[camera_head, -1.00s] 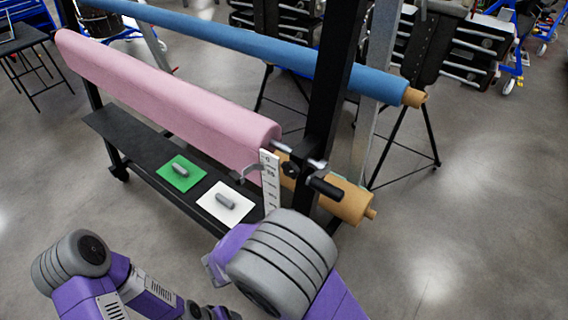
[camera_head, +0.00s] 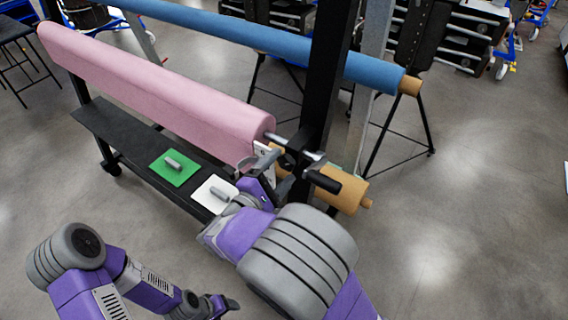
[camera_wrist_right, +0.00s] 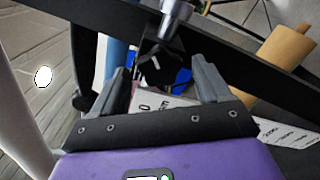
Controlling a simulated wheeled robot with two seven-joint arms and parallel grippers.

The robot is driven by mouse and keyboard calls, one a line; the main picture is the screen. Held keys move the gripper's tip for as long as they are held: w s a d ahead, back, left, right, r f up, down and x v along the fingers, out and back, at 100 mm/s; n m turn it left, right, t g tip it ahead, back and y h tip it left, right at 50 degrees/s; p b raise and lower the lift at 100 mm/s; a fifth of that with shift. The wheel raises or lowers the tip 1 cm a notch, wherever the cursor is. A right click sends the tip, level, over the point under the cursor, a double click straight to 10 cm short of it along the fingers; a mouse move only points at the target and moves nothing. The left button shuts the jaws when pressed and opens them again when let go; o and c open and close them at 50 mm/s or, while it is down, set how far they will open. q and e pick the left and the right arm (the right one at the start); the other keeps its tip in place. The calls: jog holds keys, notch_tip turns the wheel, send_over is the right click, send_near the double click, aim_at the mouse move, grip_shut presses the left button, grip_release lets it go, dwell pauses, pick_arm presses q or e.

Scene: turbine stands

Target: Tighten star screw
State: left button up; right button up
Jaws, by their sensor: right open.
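The black star screw (camera_head: 288,160) sits on the black upright post, beside the metal shaft end of the pink roll. In the right wrist view the star screw (camera_wrist_right: 158,66) shows dark between and just beyond the fingertips, under the shaft. My right gripper (camera_head: 276,172) is at the post, close to the screw. In the wrist view the right gripper (camera_wrist_right: 163,74) is open, with one finger on each side of the screw; contact is not visible. My left gripper (camera_head: 224,306) is low at the bottom of the head view, away from the stand; its jaws are unclear.
The pink roll (camera_head: 150,90) and blue roll (camera_head: 270,42) hang across the stand. A crank handle (camera_head: 326,182) sticks out right of the screw, above a tan roll (camera_head: 345,200). A green card (camera_head: 168,176) and white card (camera_head: 205,200) lie on the black shelf (camera_head: 110,130).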

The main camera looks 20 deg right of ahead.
jog(key=shift+w+d, duration=0.45)
jog(key=shift+d, duration=0.05)
jog(key=shift+c, duration=0.4)
jog(key=c, duration=1.1)
jog(key=m+b, duration=0.4)
jog(key=b, duration=0.3)
jog(key=m+b, duration=0.5)
jog(key=b, duration=0.2)
jog(key=f+m+b, duration=0.1)
jog(key=m+b, duration=0.4)
jog(key=b, duration=0.2)
jog(key=shift+b, duration=0.35)
jog(key=shift+r+m+b, duration=0.2)
jog(key=shift+m+b, duration=0.15)
jog(key=shift+m, duration=0.35)
jog(key=shift+r+p, duration=0.3)
jog(key=shift+p, duration=0.1)
jog(key=o, duration=1)
jog(key=shift+o, duration=1.2)
jog(key=shift+s, duration=0.2)
